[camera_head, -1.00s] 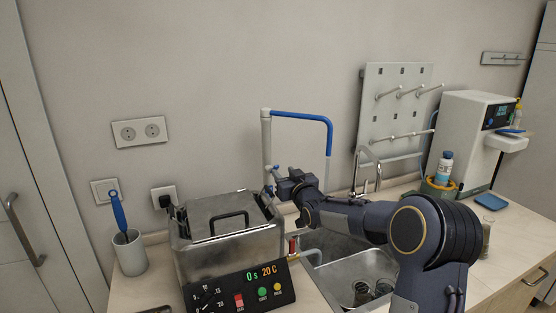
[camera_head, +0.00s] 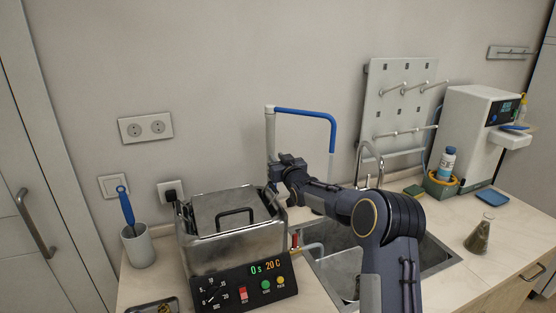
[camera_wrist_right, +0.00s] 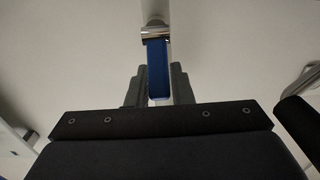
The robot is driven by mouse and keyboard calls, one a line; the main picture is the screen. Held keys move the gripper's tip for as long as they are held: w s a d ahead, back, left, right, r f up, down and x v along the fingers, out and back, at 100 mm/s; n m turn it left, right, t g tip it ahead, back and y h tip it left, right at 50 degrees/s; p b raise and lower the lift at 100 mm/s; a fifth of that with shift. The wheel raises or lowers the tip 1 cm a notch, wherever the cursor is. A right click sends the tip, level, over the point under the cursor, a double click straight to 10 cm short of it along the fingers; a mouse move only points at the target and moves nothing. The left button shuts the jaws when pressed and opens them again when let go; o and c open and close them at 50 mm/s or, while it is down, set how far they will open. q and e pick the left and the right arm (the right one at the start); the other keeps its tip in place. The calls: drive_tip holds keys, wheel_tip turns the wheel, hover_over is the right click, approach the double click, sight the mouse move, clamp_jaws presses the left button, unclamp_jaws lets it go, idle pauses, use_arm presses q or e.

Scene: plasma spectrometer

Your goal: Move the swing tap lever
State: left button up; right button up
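The swing tap is a white post (camera_head: 270,135) against the wall with a blue spout (camera_head: 310,112) that bends down on the right. My right gripper (camera_head: 273,163) is at the post, below the spout, and hides the lever in the head view. In the right wrist view the blue lever (camera_wrist_right: 157,68) lies between the two dark fingers (camera_wrist_right: 158,88) of my right gripper. The fingers sit close on both sides of it, with no clear gap. A chrome collar (camera_wrist_right: 156,33) shows beyond the lever. My left gripper is not in view.
A metal water bath (camera_head: 230,232) stands just left of the tap, below the gripper. The sink (camera_head: 425,262) with a chrome faucet (camera_head: 370,155) is to the right, under my arm. A drying rack (camera_head: 395,105), a white instrument (camera_head: 468,125) and a flask (camera_head: 479,236) are farther right.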

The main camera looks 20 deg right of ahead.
clamp_jaws()
drive_tip(key=shift+w+r+g+p, duration=0.25)
drive_tip(key=shift+r+g+p, duration=0.15)
drive_tip(key=shift+g+p, duration=0.5)
drive_tip(key=shift+w+p, duration=0.1)
drive_tip(key=shift+p, duration=0.35)
drive_tip(key=shift+f, duration=0.2)
drive_tip(key=shift+o, duration=2.3)
unclamp_jaws()
